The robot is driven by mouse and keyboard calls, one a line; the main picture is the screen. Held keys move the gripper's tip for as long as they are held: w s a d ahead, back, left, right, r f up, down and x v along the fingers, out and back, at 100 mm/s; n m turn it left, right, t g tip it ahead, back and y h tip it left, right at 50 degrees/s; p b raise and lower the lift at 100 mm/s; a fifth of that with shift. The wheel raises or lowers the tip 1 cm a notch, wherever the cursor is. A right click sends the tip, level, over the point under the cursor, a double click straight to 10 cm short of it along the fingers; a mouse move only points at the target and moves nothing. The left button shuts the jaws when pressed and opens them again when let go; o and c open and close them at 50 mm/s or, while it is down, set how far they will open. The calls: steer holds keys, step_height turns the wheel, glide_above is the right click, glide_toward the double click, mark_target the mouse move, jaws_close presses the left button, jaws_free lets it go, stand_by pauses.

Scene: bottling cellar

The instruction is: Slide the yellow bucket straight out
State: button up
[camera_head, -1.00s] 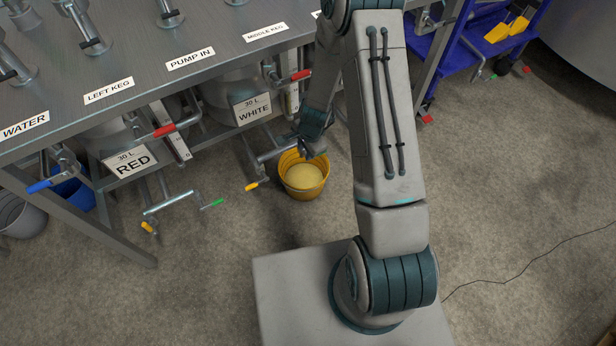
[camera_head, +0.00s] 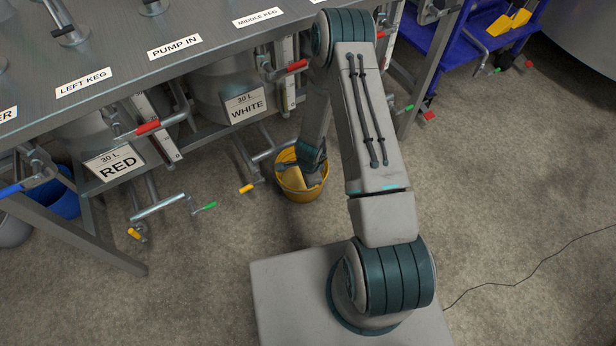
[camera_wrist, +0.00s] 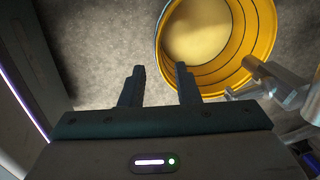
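The yellow bucket (camera_head: 301,187) stands upright on the floor at the front edge of the steel bench, below and just right of the WHITE keg's pipe. It holds pale yellowish contents. My arm hangs over it in the head view and covers part of its rim and inside. In the wrist view my gripper (camera_wrist: 160,72) is open and empty, its two fingers apart. The bucket (camera_wrist: 268,52) is ahead and to the right there, its near wall close to the right fingertip. I cannot tell whether they touch.
A metal pipe (camera_wrist: 270,78) reaches beside the bucket in the wrist view. A pipe with a yellow-handled tap (camera_head: 247,188) is left of the bucket. A blue bucket (camera_head: 62,198) stands under the bench. The floor (camera_head: 500,200) to the right is open.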

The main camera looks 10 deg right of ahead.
mark_target(306, 194)
steer(key=f+b, duration=0.1)
steer(key=f, duration=0.3)
steer(key=w+f+b, duration=0.1)
steer(key=f+b, duration=0.1)
steer(key=f, duration=0.2)
steer(key=f+b, duration=0.1)
steer(key=f, duration=0.3)
steer(key=shift+w+a+f+b, duration=0.1)
steer(key=shift+w+f+b, duration=0.15)
steer(key=shift+b, duration=0.05)
jaws_close()
stand_by(0.9)
